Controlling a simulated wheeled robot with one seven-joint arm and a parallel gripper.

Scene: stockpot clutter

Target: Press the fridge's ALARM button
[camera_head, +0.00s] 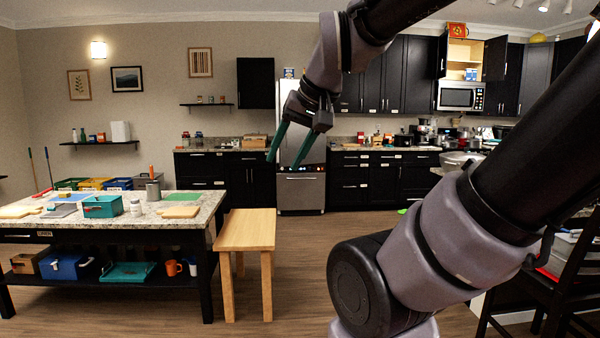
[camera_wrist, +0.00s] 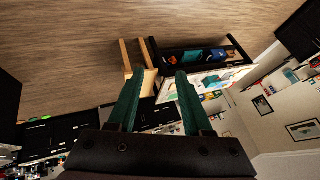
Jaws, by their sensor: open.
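The fridge (camera_head: 301,187) is a tall silver unit at the back of the room, between dark cabinets. My arm and gripper hide part of its upper half. Small lit marks show on a dark band across its middle; the ALARM button is too small to tell from here. My gripper (camera_head: 287,158) has teal fingers, is open and empty, and hangs in the air well in front of the fridge. In the wrist view my gripper's fingers (camera_wrist: 155,85) are spread with nothing between them.
A wooden bench (camera_head: 246,230) stands beside the stone-topped island (camera_head: 110,225) at the left, which carries boxes and boards. A dark chair (camera_head: 560,285) is at the right. Open wooden floor (camera_head: 300,240) lies between the bench and the back cabinets.

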